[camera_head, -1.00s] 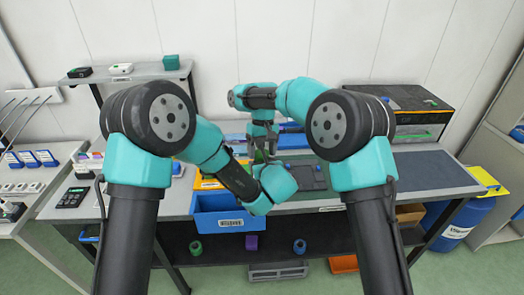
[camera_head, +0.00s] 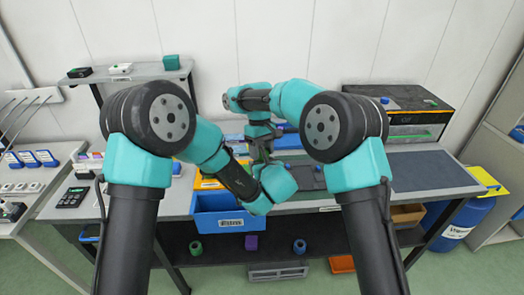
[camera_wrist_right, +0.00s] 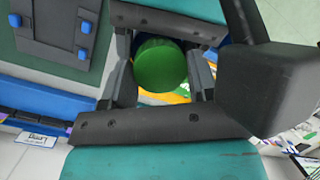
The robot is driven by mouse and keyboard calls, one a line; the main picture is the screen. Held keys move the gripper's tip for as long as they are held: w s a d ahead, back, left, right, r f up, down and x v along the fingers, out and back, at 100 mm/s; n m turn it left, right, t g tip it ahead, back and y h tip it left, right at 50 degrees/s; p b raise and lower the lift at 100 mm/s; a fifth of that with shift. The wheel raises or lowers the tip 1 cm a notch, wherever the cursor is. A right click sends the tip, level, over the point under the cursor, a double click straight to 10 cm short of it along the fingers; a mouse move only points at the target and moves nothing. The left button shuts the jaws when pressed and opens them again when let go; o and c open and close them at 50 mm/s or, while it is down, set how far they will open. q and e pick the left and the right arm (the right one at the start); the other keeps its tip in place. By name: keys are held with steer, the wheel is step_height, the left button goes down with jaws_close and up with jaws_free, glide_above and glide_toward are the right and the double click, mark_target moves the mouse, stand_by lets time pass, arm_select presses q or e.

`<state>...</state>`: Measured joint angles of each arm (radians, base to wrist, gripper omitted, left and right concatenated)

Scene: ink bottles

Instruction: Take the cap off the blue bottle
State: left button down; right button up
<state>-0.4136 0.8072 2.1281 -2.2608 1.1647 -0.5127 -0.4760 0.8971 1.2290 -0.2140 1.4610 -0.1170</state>
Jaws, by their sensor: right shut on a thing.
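My right gripper (camera_head: 261,152) points down over the middle of the bench. In the right wrist view its jaws (camera_wrist_right: 162,70) are shut on a green round cap (camera_wrist_right: 160,65), seen from above. A little dark blue shows around the cap's far edge; I cannot tell whether it is the blue bottle. The bottle's body is hidden below the cap and behind the arms in the head view. My left arm reaches to the same spot; its wrist link covers its gripper, so its jaws cannot be made out.
A blue open bin (camera_head: 225,213) hangs at the bench front. A dark grey tray (camera_wrist_right: 62,30) with small blue pieces (camera_wrist_right: 85,28) lies beside the gripper. A dark mat (camera_head: 432,172) on the right is bare. A black case (camera_head: 405,105) stands at the back right.

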steer(key=o, duration=1)
steer(key=shift+r, duration=2.25)
steer(key=shift+o, duration=0.4)
steer(key=shift+w+r+m+t, duration=0.1)
steer(key=shift+r+m+t, duration=0.2)
steer(key=shift+r+m, duration=0.65)
steer(key=r+m+t, duration=0.1)
steer(key=r+m, duration=0.1)
steer(key=m, duration=0.1)
steer(key=r+m+t, duration=0.1)
steer(key=r+m, duration=0.2)
steer(key=shift+w+r+m+t+y, duration=0.2)
steer(key=shift+m+t+y, duration=0.1)
steer(key=shift+m, duration=0.05)
